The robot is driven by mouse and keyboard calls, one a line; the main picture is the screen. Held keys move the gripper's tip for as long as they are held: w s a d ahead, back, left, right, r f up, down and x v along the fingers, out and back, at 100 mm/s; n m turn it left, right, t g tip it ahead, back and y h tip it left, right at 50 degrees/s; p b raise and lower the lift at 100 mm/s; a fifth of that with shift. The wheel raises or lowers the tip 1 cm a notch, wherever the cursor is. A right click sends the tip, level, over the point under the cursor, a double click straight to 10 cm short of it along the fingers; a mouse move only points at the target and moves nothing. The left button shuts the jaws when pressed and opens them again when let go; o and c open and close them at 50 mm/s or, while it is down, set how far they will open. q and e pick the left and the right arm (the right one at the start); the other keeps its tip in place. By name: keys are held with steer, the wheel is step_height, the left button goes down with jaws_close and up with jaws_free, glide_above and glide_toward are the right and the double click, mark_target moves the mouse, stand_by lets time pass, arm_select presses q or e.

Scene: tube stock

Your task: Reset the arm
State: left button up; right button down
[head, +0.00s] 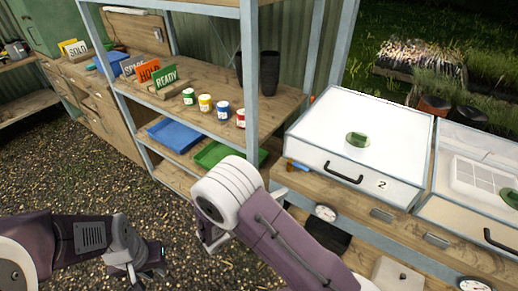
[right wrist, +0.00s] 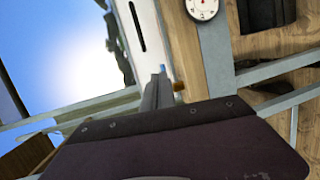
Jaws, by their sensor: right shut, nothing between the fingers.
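My right arm reaches in from the bottom right of the head view, its pale elbow in front of the shelf. The right gripper (right wrist: 153,96) is shut and empty in the right wrist view. Only a small grey part of it (head: 281,194) shows past the arm in the head view, near the front edge of the wooden bench. My left gripper (head: 140,275) hangs low over the gravel at the lower left, apart from everything; its finger gap is not clear.
A white clear-lidded box marked 2 (head: 375,135) stands on the bench, with a small blue and orange item (head: 297,165) beside it. The shelf (head: 205,87) holds several capped jars and sign cards. A blue tray (head: 172,135) and green tray (head: 212,153) sit below. Open gravel lies left.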

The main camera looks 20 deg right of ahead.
steer(key=s+d+r+m+g+p, duration=0.1)
steer(key=s+d+r+m+g, duration=0.15)
steer(key=d+r, duration=0.2)
steer(key=s+d+r+m+g, duration=0.1)
steer(key=d+r+m+g, duration=0.2)
steer(key=d+m, duration=0.15)
steer(key=s+d+m+g+y, duration=0.2)
steer(key=s+d+g+y, duration=0.1)
steer(key=s, duration=0.3)
steer(key=s+a+f+y+p, duration=0.1)
steer(key=s+a+f+y, duration=0.5)
steer(key=s+y, duration=0.15)
steer(key=w+a+f+n+t+y, duration=0.1)
steer(key=w+a+n+t+y, duration=0.1)
steer(key=a, duration=0.6)
steer(key=shift+w+f+n+t+y, duration=0.35)
steer(key=shift+w+n+y, duration=0.55)
steer(key=shift+w, duration=0.25)
